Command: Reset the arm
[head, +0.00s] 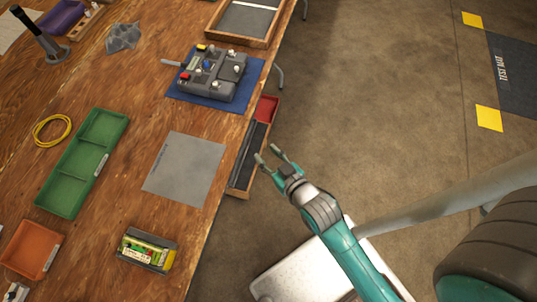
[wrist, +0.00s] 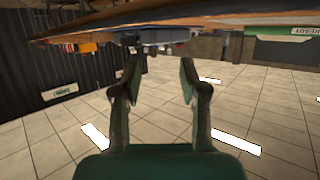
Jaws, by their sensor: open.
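My gripper (head: 268,157) is open and empty. In the head view it is off the right edge of the wooden table, over the floor side and apart from the things on the table. In the wrist view its two fingers (wrist: 160,75) stand apart with nothing between them. The wrist view looks out across a tiled area, tilted, with the table's edge along the top.
The table (head: 105,165) bears a grey sheet (head: 184,168), a green tray (head: 84,160), a battery-like block (head: 147,250), an orange tray (head: 30,248) and a grey device (head: 209,74) on a blue mat. A shallow drawer (head: 247,157) juts out beside my gripper.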

